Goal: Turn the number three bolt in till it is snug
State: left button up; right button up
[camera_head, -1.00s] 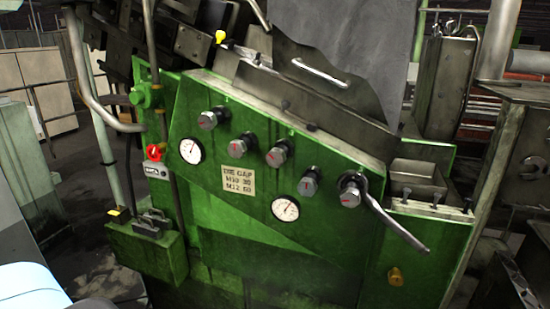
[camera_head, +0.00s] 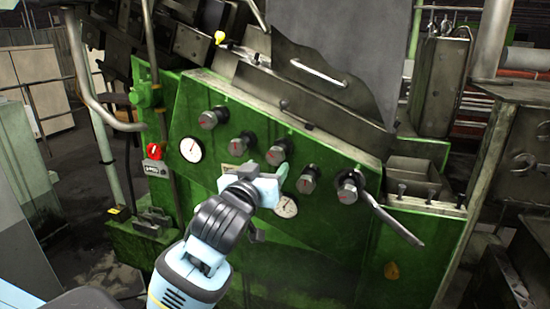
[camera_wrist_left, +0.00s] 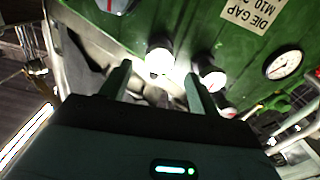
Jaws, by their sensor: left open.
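A row of several round grey bolt heads with red marks runs across the green machine panel. The third from the left (camera_head: 278,152), which I take as number three, is just above my left gripper (camera_head: 263,172). The left gripper is open, its fingers pointing at the panel. In the left wrist view, the open left gripper (camera_wrist_left: 158,85) has a brightly lit bolt head (camera_wrist_left: 158,58) between and beyond its fingertips; I cannot tell whether they touch it. My right gripper is out of view.
The fifth head carries a long lever (camera_head: 392,220) slanting down right. Two gauges sit on the panel, one at left (camera_head: 190,150) and one low (camera_head: 285,206), partly hidden by my gripper. A red knob (camera_head: 154,151) is farther left. A metal tray (camera_head: 412,170) stands right.

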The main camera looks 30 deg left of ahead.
aim_at(274, 159)
pick_arm(q)
jog(key=shift+x, duration=3.45)
jog(key=c, duration=1)
